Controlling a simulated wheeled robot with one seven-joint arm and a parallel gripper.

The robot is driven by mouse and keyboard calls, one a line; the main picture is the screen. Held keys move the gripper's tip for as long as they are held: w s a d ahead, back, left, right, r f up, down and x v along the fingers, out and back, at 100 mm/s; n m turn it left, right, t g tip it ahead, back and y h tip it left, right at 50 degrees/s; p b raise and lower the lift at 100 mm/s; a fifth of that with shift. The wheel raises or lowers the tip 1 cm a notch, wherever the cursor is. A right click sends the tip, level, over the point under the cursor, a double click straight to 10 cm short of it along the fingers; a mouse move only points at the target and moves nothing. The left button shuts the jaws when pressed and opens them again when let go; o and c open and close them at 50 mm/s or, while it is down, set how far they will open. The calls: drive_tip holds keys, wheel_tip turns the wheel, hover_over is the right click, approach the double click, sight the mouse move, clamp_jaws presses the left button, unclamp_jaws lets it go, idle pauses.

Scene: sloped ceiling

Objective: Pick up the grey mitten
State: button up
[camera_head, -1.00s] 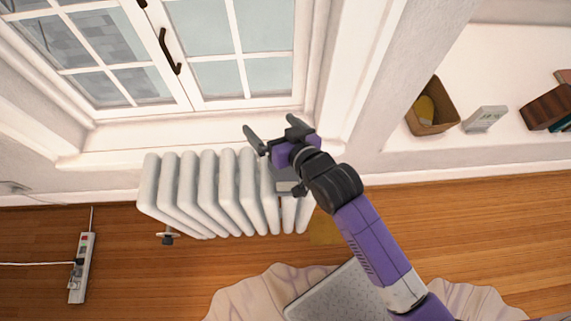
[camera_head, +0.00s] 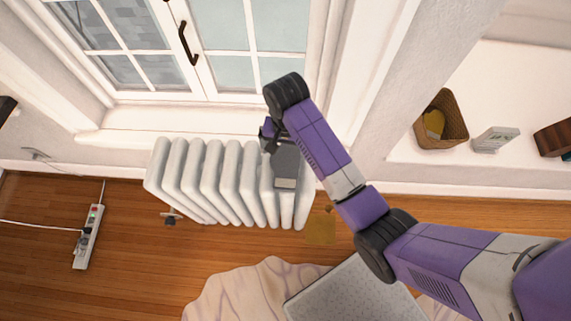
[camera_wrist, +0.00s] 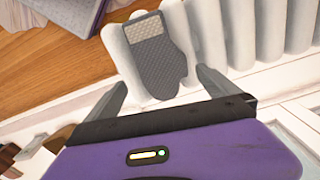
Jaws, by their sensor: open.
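The grey mitten (camera_head: 286,166) hangs on the right part of the white radiator, with its paler cuff at the lower end. In the wrist view the mitten (camera_wrist: 155,62) lies over the radiator fins, cuff at the top and thumb to the right. My gripper (camera_head: 269,138) is at the mitten's upper end, partly hidden by my arm in the head view. In the wrist view my gripper (camera_wrist: 160,86) is open, with one finger on each side of the mitten's rounded end. It holds nothing, and I cannot tell how far apart fingers and mitten are in depth.
The radiator (camera_head: 215,180) stands under the window sill (camera_head: 180,118). A yellow square item (camera_head: 321,228) is beside it. A grey patterned pad (camera_head: 345,290) lies on a pale rug (camera_head: 235,290). A power strip (camera_head: 88,238) is on the floor; a basket (camera_head: 452,120) is on the right ledge.

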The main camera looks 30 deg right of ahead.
sight(284, 162)
drive_tip(key=f, duration=0.6)
drive_tip(key=shift+a+f, duration=0.35)
drive_tip(key=shift+f, duration=0.05)
drive_tip(key=shift+c, duration=0.2)
drive_tip(key=c, duration=1.1)
